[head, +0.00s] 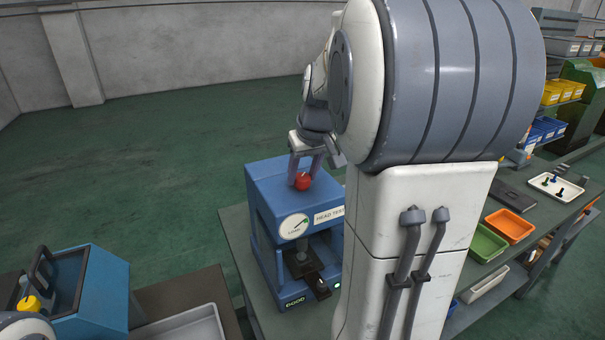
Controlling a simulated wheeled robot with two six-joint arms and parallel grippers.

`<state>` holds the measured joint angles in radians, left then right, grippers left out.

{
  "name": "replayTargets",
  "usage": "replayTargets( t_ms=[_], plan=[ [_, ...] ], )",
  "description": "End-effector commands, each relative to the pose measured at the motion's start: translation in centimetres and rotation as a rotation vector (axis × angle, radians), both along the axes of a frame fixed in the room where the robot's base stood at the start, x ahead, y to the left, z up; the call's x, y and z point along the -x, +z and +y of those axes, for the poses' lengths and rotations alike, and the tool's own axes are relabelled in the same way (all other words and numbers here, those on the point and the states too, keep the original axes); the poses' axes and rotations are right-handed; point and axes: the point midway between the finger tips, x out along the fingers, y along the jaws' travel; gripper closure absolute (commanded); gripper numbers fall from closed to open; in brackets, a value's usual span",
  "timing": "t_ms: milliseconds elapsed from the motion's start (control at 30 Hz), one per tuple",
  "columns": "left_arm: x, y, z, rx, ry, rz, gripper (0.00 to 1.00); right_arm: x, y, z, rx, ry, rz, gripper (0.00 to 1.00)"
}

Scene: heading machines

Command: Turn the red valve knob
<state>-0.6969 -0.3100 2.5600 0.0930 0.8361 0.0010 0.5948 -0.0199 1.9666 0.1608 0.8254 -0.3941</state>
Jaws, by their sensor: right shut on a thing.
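The red valve knob (302,182) sits on top of a blue machine (275,185) with a round gauge (294,226) on its front. My right gripper (304,173) reaches down from above and is shut on the knob, with a finger on either side of it. My right arm fills the middle of the head view and hides the machine's right side. My left gripper is not in view.
The machine stands on a grey-green bench (238,232). To the right are a green bin (487,243), an orange bin (510,226) and a white tray (556,187). A blue case (95,290) and a grey tray (185,328) are at lower left. The floor behind is clear.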

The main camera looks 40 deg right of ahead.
Motion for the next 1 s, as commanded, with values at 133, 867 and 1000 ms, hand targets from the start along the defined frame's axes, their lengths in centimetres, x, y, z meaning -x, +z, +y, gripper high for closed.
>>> replayTargets(
  t_ms=[133, 867, 1000],
  plan=[
    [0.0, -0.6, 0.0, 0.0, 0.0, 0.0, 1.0, 0.0, -0.1, -0.3, 0.001, 0.136, -0.004, 1.0],
    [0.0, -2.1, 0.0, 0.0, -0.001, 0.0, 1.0, -0.1, 0.0, -0.5, 0.004, 0.74, -0.003, 1.0],
    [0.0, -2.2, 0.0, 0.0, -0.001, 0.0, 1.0, -0.2, 0.1, -0.5, 0.005, 0.798, -0.002, 1.0]
  ],
)
